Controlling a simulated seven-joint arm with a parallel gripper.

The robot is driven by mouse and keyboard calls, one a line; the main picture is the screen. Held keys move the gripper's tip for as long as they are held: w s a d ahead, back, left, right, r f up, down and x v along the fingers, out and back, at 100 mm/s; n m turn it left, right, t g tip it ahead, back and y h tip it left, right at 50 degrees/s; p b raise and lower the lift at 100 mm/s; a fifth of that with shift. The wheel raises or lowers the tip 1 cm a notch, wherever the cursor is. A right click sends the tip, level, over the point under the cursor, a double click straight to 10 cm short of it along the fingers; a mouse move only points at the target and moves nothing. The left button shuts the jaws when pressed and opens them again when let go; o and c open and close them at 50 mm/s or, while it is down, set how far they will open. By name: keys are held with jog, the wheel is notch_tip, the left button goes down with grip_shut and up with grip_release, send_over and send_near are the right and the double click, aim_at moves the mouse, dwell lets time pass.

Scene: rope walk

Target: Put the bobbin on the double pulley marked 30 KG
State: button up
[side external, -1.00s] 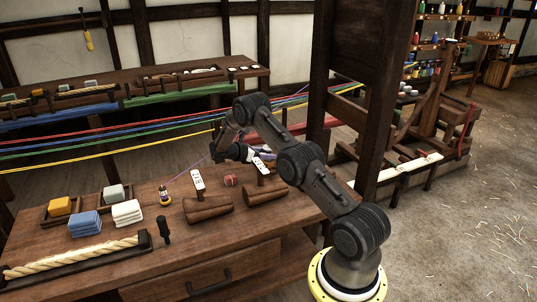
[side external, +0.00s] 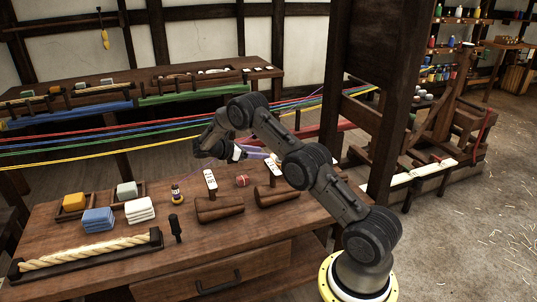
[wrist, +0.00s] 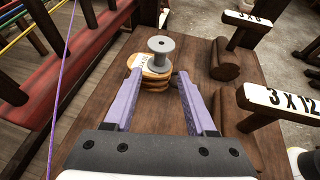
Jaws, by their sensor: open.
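The grey bobbin (wrist: 161,46) stands upright in the wrist view, its wide flange on top. It appears to rest on the wooden double pulley (wrist: 153,83), which has tan stacked discs and a pale marked face. I cannot read that marking. My gripper (wrist: 159,76) is open, with its lavender fingers on either side of the pulley and the lower bobbin in the picture. I see no clear grip on either. In the side view my gripper (side external: 264,156) is over the far right of the bench, and bobbin and pulley cannot be made out there.
Wooden pieces with white plates marked 3 X 12 (wrist: 283,100) and 3 X 6 (wrist: 248,19) stand right of the fingers. A purple line (wrist: 63,85) runs at left. The bench (side external: 130,262) also holds a small spool (side external: 177,194), cloth stacks and a rope tray. Coloured ropes stretch behind.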

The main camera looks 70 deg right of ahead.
jog(key=s+a+r+m+t+y, duration=0.2)
jog(key=s+a+r+m+t, duration=0.15)
jog(key=a+r, duration=0.55)
jog(key=s+a+r+m+t+y, duration=0.2)
jog(key=s+a+r+y, duration=0.15)
jog(key=a+r, duration=0.5)
jog(key=s+a+r+m+t+y, duration=0.1)
jog(key=s+a+m+t+y, duration=0.4)
jog(key=s+a, duration=1.3)
jog(key=a+t, duration=0.1)
jog(key=t, duration=0.1)
jog(key=shift+a+r+m+t+y, duration=0.15)
jog(key=shift+r+m+t+y, duration=0.1)
jog(key=shift+m+t+y, duration=0.1)
